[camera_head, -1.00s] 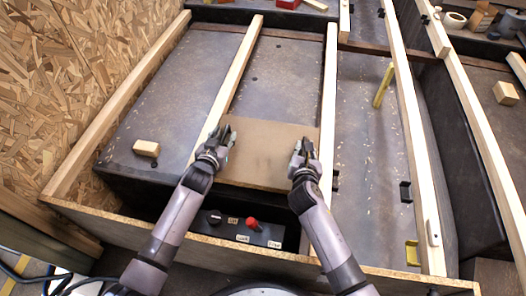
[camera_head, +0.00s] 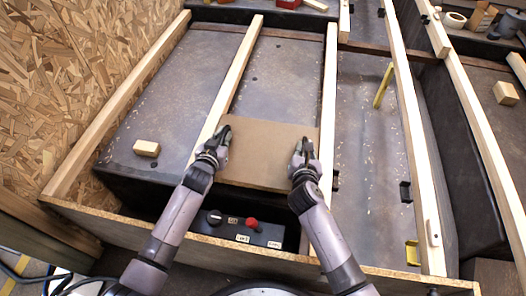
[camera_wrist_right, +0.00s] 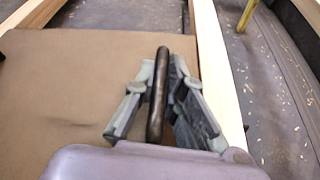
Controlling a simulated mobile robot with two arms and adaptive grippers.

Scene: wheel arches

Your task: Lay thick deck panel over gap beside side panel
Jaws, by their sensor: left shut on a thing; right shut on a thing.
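The thick deck panel (camera_head: 268,152), a flat brown board, lies between two pale wooden battens and over the near part of the bay. It also fills the left of the right wrist view (camera_wrist_right: 70,90). My left gripper (camera_head: 224,134) is at its left edge, shut on a dark handle-like part there. My right gripper (camera_head: 304,145) is at its right edge, shut on a dark rounded bar (camera_wrist_right: 158,90) that seems to be a handle of the panel. I cannot tell which part is the side panel.
A black control box (camera_head: 236,228) with a red knob sits in the open space below the panel's near edge. A yellow bar (camera_head: 383,85) stands to the right. A chipboard wall (camera_head: 70,75) bounds the left.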

